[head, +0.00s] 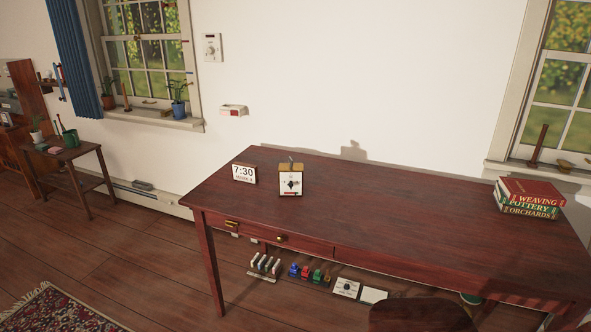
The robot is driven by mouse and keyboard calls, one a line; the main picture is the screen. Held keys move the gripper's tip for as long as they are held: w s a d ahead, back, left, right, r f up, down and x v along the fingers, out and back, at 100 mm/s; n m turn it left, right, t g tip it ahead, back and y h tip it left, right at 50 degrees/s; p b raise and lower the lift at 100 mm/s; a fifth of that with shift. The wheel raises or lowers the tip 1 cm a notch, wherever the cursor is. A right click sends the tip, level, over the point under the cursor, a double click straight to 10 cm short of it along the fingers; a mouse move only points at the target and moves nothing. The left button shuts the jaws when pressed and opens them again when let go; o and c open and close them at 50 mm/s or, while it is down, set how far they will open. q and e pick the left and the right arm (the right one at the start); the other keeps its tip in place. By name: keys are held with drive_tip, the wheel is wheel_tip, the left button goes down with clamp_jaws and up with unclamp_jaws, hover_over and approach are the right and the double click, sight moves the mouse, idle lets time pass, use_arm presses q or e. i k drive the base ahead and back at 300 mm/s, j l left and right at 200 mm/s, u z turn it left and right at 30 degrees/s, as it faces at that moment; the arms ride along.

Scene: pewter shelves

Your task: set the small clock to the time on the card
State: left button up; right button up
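The small clock (290,182) stands upright on the left part of the dark red wooden desk (400,205). It has a white face with dark hands or a knob in the middle and a tan top; the hands are too small to read. The card (244,173) stands just left of the clock, near the desk's left end, and reads 7:30, with a smaller red line below that I cannot read. Neither of my grippers shows in the head view.
Books (529,198) are stacked at the desk's right end; the desk's middle is clear. A dark rounded chair or stool (420,315) stands at the desk's front. Under the desk are several small coloured items (308,273) and white panels. A side table (68,155) stands far left.

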sight(294, 174)
drive_tip(key=i+j, duration=0.35)
drive_tip(key=i, duration=0.2)
drive_tip(key=i+j+z, duration=0.1)
drive_tip(key=i+j, duration=0.25)
drive_tip(key=i, duration=0.2)
drive_tip(key=i+j, duration=0.1)
drive_tip(key=i, duration=0.35)
drive_tip(key=i+j+z, duration=0.15)
drive_tip(key=i, duration=0.3)
